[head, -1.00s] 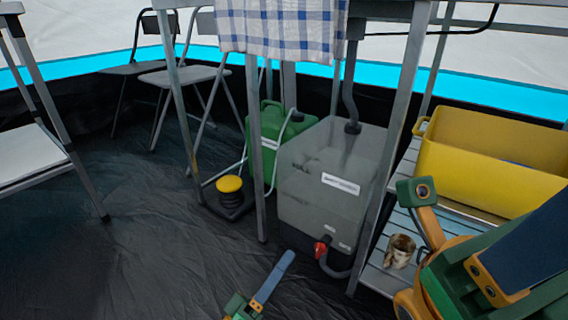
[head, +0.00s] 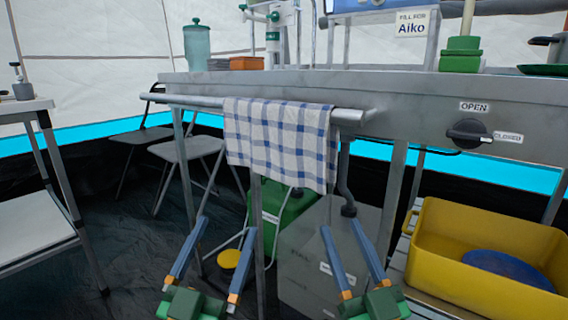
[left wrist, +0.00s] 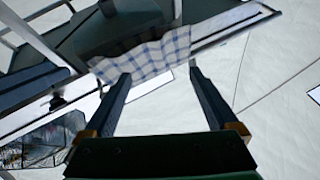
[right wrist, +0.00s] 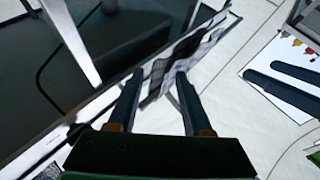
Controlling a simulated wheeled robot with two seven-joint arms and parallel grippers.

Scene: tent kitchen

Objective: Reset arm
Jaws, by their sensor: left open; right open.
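My left gripper (head: 219,252) is in the lower middle of the head view, its two blue fingers spread and pointing up, with nothing between them. My right gripper (head: 350,240) is to the right of it in the same pose, open and empty. Both are in front of the metal counter, below its rail. In the left wrist view the open fingers (left wrist: 158,85) point toward the checked towel. In the right wrist view the open fingers (right wrist: 155,82) also have the towel beyond them. I cannot tell how far off it is.
A blue and white checked towel (head: 278,140) hangs on the counter's front rail (head: 190,101). A yellow bin (head: 430,255) stands at right on a low rack. A grey tank (head: 300,270) and green jerrycan (head: 295,215) are under the counter. A side table (head: 25,245) stands left.

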